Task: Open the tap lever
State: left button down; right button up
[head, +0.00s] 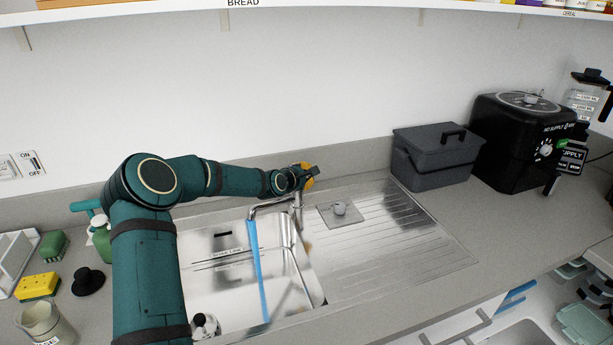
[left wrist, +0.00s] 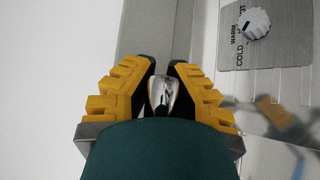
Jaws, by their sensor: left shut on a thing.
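The chrome tap (head: 268,204) stands behind the sink basin (head: 215,262), its spout bent over the basin. A blue strip (head: 258,270), which looks like running water, reaches from the spout down into the basin. My left gripper (head: 307,179) is at the top of the tap, and its arm comes in from the left. In the left wrist view its yellow-backed fingers (left wrist: 163,72) are shut on the shiny tap lever (left wrist: 161,97), one finger on each side. The lower part of the lever is hidden. My right gripper is in neither view.
A temperature dial (head: 340,208) sits right of the tap, by the ribbed drainboard (head: 405,230). A dark grey box (head: 438,158) and a black appliance (head: 515,140) stand at the back right. A yellow sponge (head: 38,287) and a black stopper (head: 88,281) lie left of the sink.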

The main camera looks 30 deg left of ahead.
pick_arm(q)
jog(key=c, duration=1)
grip_release()
jog(key=shift+w+f, duration=0.1)
jog(key=shift+v, duration=6.05)
